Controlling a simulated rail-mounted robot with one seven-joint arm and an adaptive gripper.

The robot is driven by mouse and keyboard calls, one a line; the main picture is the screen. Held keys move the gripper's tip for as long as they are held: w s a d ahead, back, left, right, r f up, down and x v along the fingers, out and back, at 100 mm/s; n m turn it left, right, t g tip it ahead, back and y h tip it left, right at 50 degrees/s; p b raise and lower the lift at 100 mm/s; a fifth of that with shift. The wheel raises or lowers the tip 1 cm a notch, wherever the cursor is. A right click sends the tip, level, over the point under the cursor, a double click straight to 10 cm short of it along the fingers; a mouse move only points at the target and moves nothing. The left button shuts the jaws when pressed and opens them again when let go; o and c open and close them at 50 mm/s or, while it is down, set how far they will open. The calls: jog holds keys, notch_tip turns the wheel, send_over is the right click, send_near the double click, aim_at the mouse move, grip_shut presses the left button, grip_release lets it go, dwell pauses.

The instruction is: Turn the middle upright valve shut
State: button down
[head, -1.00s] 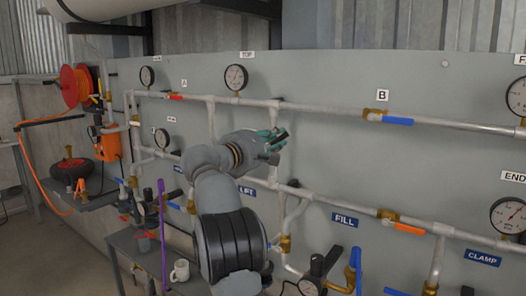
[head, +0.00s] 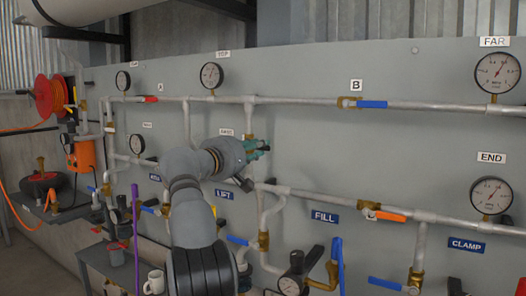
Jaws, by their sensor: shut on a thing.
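My gripper (head: 259,148) has teal fingers with dark tips. It is at an upright pipe (head: 249,113) that drops from the upper pipe, near the middle of the board. A bit of brass (head: 248,137) shows just above the fingers, likely that pipe's valve. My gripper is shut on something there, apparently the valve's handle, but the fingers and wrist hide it. How far that handle is turned cannot be seen. Lower down, another upright valve (head: 263,241) has a blue handle (head: 238,240) lying across its pipe, apart from my gripper.
The upper pipe has a valve with a blue handle (head: 371,104). The lower pipe has one with an orange handle (head: 390,216). Gauges labelled FAR (head: 495,72) and END (head: 491,195) are at right. A bench with a white mug (head: 154,282) stands at lower left.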

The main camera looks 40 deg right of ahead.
jog(key=shift+f, duration=0.15)
dwell(0.3)
jog(key=c, duration=1.5)
grip_release()
jog(key=shift+a, duration=0.1)
jog(key=v, duration=1.2)
jog(key=x, duration=1.2)
